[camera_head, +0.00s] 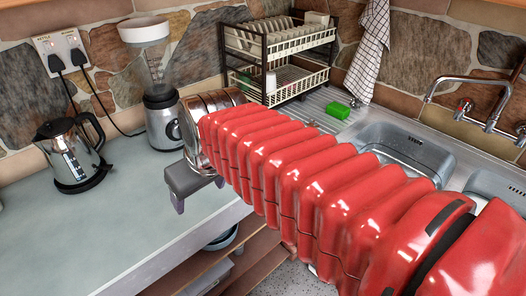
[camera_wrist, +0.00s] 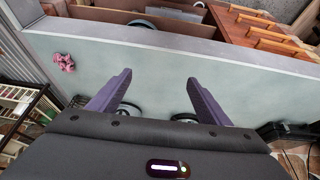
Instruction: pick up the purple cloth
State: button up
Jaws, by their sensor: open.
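A small crumpled pinkish-purple cloth (camera_wrist: 64,62) lies on the worktop near its left end in the wrist view, close to the metal drainer. I cannot make it out in the head view, where my red arm covers that part of the worktop. My gripper (camera_wrist: 158,78) is open and empty, its two purple fingers spread over bare worktop. The cloth is to the left of the fingers in the wrist view, apart from them. In the head view my gripper (camera_head: 199,195) is above the worktop's front edge, partly hidden by my arm.
A kettle (camera_head: 72,152) and a blender (camera_head: 160,110) stand at the back left. A two-tier dish rack (camera_head: 280,60) stands on the drainer, near a green object (camera_head: 338,110) and the sink (camera_head: 400,150). The worktop (camera_head: 130,220) is clear at the front left.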

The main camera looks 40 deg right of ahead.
jog(key=shift+o, duration=0.3)
jog(key=w+d+r, duration=0.1)
jog(key=w+d, duration=0.5)
jog(key=d, duration=0.1)
jog(key=shift+w+d+g, duration=0.2)
jog(key=shift+d+g, duration=0.1)
jog(key=w+d+f, duration=0.2)
jog(key=d, duration=0.7)
jog(key=w+d+f, duration=0.1)
jog(key=w+d, duration=0.1)
jog(key=d, duration=0.6)
jog(key=w+d+f+n, duration=0.1)
jog(key=w+d+f, duration=0.1)
jog(key=d, duration=0.7)
jog(key=shift+w+d+f+y, duration=0.3)
jog(key=shift+w, duration=0.2)
jog(key=shift+x, duration=4.25)
jog(key=shift+x, duration=2.65)
